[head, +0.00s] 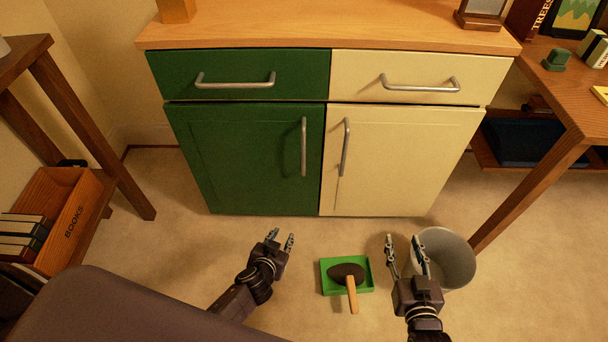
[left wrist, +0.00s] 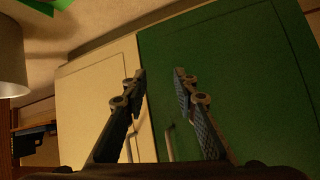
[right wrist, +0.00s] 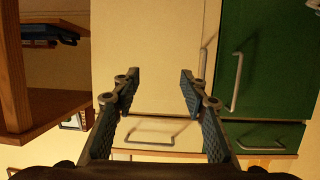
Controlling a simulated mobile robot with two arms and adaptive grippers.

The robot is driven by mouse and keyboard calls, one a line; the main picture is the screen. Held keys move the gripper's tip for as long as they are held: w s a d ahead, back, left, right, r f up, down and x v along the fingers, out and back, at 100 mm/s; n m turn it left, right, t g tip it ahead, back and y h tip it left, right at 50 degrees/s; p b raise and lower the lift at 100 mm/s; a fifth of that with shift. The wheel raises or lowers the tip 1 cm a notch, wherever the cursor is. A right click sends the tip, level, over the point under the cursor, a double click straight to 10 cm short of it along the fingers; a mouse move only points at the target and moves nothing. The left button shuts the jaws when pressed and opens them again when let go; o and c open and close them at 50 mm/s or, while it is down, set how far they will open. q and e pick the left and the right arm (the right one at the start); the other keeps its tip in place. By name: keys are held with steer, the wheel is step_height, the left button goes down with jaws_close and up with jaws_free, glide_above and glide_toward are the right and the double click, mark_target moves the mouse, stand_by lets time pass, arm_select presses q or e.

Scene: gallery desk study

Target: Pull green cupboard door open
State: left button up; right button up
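The green cupboard door (head: 245,160) is the lower left door of the cabinet and appears shut. Its vertical metal handle (head: 304,147) is near its right edge. My left gripper (head: 281,239) is open and empty, in front of and below the green door, apart from it. My right gripper (head: 405,243) is open and empty, in front of the cream door (head: 400,160). The right wrist view shows the green door's handle (right wrist: 237,82) at right.
A green dustpan with a brush (head: 347,275) lies on the floor between my grippers. A grey bin (head: 452,258) stands beside my right gripper. Desks flank the cabinet, and a wooden book crate (head: 75,225) is at left. Carpet is clear before the green door.

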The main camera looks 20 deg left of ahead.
arm_select(q)
steer(key=w+r+t+b, duration=0.3)
steer(key=w+r+b, duration=0.25)
steer(key=w, duration=0.25)
steer(key=n+t+b, duration=0.2)
steer(key=t+b, duration=0.2)
steer(key=b, duration=0.1)
glide_toward(303, 157)
steer(key=w, duration=0.4)
steer(key=shift+y, duration=0.4)
steer(key=w, duration=0.5)
steer(key=shift+w+a, duration=0.25)
steer(key=shift+w, duration=0.1)
steer(key=shift+w+f, duration=0.1)
steer(key=shift+w, duration=0.4)
arm_select(e)
steer(key=s+r+t+y, duration=0.1)
steer(key=r+t, duration=0.3)
steer(key=r, duration=0.9)
steer(key=s+r+t+y, duration=0.1)
steer(key=s+r+t, duration=0.2)
steer(key=r, duration=1.1)
steer(key=shift+r+t+y, duration=0.15)
steer(key=shift+t+y, duration=0.15)
steer(key=shift+t, duration=0.5)
steer(key=shift+s, duration=0.1)
arm_select(q)
jaws_close()
